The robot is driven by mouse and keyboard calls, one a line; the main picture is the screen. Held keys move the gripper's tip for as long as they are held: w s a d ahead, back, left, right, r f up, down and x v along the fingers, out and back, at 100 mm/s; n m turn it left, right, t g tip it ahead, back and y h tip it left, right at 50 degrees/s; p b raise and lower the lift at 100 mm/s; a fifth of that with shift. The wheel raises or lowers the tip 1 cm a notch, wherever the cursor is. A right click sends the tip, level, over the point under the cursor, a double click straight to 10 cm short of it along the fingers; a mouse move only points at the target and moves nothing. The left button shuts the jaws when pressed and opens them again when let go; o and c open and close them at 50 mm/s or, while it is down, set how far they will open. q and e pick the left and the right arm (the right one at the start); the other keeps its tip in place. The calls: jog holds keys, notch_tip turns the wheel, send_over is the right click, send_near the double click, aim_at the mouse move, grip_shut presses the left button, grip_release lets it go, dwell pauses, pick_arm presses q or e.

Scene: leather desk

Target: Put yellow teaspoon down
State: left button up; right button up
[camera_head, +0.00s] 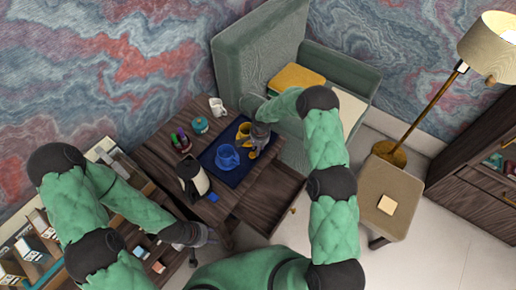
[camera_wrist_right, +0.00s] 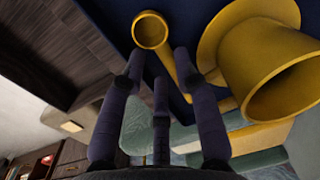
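The yellow teaspoon (camera_wrist_right: 151,31) shows in the right wrist view, its round bowl at the top and its handle running down behind one finger. It appears to lie against the dark blue tray (camera_head: 232,176). My right gripper (camera_wrist_right: 160,62) is over the spoon with its fingers spread apart, not visibly closed on it. In the head view my right gripper (camera_head: 258,139) hangs over the tray, and a small yellow part of the spoon (camera_head: 253,154) shows beside it. My left gripper (camera_head: 205,236) is low at the table's front; its fingers are too small to judge.
A yellow cup (camera_wrist_right: 275,68) on its saucer stands right beside the spoon. A blue cup (camera_head: 227,157) is also on the tray. A kettle (camera_head: 196,180), a teal pot (camera_head: 200,124) and a white mug (camera_head: 217,106) stand on the table. An open drawer (camera_head: 268,198) juts out below.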

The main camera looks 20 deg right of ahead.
notch_tip(320, 180, up, 11)
jog(key=p, duration=0.3)
jog(key=s+a+f+n+y, duration=0.1)
jog(key=s+a+f+n, duration=0.2)
jog(key=s, duration=0.4)
jog(key=s+a+f+n+y, duration=0.1)
jog(key=s+a+f+y, duration=0.15)
jog(key=s+f, duration=0.35)
jog(key=s+a+n, duration=0.3)
jog(key=s, duration=1.6)
jog(key=shift+s, duration=0.15)
jog(key=shift+f, duration=0.15)
